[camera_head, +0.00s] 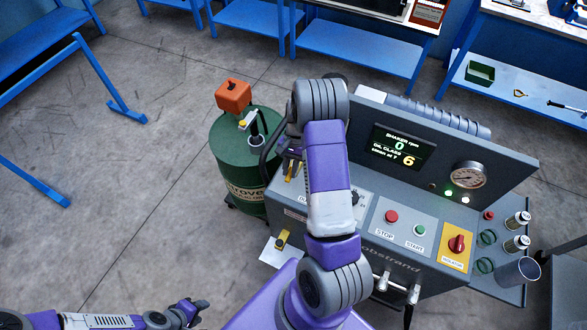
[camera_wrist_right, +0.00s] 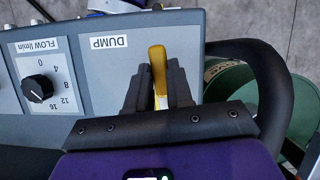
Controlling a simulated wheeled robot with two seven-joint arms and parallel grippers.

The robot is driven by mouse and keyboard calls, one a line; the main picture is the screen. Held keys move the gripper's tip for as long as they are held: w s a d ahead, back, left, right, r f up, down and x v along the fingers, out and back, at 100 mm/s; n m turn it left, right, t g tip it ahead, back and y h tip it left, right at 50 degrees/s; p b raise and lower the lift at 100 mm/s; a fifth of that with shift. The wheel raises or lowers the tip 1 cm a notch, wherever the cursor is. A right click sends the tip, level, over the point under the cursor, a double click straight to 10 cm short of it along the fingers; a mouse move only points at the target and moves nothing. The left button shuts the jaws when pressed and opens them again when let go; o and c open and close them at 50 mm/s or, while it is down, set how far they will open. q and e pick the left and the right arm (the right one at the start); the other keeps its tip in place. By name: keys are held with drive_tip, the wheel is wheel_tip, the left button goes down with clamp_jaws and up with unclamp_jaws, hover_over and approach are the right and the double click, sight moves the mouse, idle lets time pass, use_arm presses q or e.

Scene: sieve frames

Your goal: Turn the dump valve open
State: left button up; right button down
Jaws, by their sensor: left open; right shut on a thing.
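The dump valve's yellow lever (camera_wrist_right: 157,57) stands on the grey panel beside the word DUMP in the right wrist view. My right gripper (camera_wrist_right: 159,78) is shut on this lever, with a dark finger on each side. In the head view the yellow lever (camera_head: 289,172) shows at the left end of the grey console (camera_head: 395,262), and my right arm covers much of that area. The valve body under the lever is hidden by the fingers. My left gripper (camera_head: 190,308) is open and empty at the lower left, over the floor, away from the console.
A green drum (camera_head: 234,165) with an orange box (camera_head: 233,96) above it stands left of the console. A dark handle rail (camera_wrist_right: 262,85) curves close beside the right gripper. A flow knob (camera_wrist_right: 38,88) is nearby. Floor on the left is clear.

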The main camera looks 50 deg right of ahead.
drive_tip(key=shift+w+m+t, duration=0.3)
drive_tip(key=shift+m, duration=0.4)
drive_tip(key=c, duration=1)
unclamp_jaws()
drive_tip(key=shift+a, duration=0.1)
drive_tip(key=shift+r, duration=0.1)
drive_tip(key=s+v, duration=0.1)
drive_tip(key=v, duration=0.6)
drive_tip(key=shift+w+r, duration=0.2)
drive_tip(key=shift+w, duration=0.35)
